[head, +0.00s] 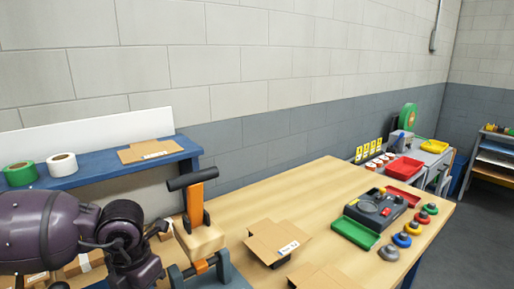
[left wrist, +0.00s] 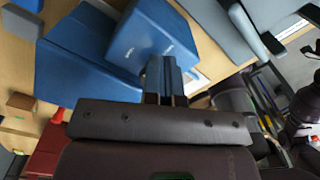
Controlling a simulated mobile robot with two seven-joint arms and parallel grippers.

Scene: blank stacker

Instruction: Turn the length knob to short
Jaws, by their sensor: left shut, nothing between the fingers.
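No knob marked for length can be made out in either view. A dark grey device (head: 375,208) with a round dial-like top and a small red part sits at the right of the wooden table in the head view. My left arm shows at the lower left of the head view, but its fingertips are not clear there. In the left wrist view my left gripper (left wrist: 166,98) is shut and empty. Its fingers point toward a blue block-shaped body (left wrist: 155,40) with small lettering; I cannot tell whether they touch it. My right gripper is not in view.
The wooden table (head: 300,196) has bare room at its back and middle. An orange post with a black crossbar (head: 192,183) stands beside my left arm. Flat cardboard (head: 275,240) lies in front. A green tray (head: 355,232) and several coloured round pieces flank the grey device.

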